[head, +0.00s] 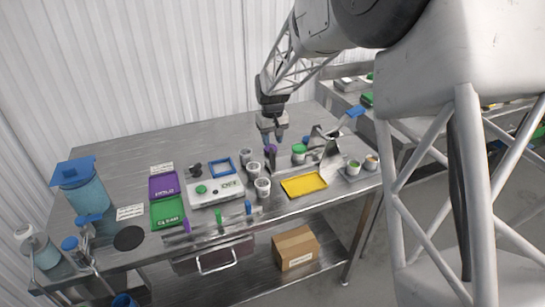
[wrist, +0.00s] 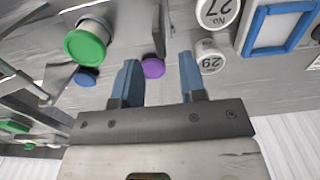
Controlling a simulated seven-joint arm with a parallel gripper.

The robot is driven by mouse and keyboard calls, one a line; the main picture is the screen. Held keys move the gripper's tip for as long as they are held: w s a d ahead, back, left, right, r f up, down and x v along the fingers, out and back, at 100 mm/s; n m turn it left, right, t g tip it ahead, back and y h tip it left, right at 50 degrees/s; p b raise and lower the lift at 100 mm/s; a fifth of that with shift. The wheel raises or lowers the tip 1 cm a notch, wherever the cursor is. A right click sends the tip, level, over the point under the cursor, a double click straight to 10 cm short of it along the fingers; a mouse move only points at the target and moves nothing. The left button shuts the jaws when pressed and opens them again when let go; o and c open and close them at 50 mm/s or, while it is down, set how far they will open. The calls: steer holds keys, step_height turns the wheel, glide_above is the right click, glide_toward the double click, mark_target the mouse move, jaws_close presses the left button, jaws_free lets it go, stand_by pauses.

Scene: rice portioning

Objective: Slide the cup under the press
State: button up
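My gripper (head: 272,139) hangs over the back right of the steel table. In the wrist view its two blue fingers (wrist: 160,78) are apart with nothing held between them. A purple round knob (wrist: 153,67) shows beyond the gap; its distance from the fingers is unclear. Whitish cups stand in a row left of the gripper: a back one (head: 246,156), a middle one (head: 254,170) and a front one (head: 262,187). A green-topped cylinder (head: 299,151) stands to the right, beside an angled metal stand (head: 331,151). I cannot tell which part is the press.
A yellow tray (head: 304,185) lies in front of the green-topped cylinder. A white device (head: 214,192) with a green button stands left of the cups. A blue frame (head: 223,165) lies behind it. Small filled cups (head: 353,167) stand at the right edge. The back left tabletop is clear.

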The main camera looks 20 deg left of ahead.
mark_target(272, 150)
steer(key=shift+f, duration=0.15)
steer(key=shift+f, duration=3.75)
steer(key=shift+c, duration=0.3)
jaws_close()
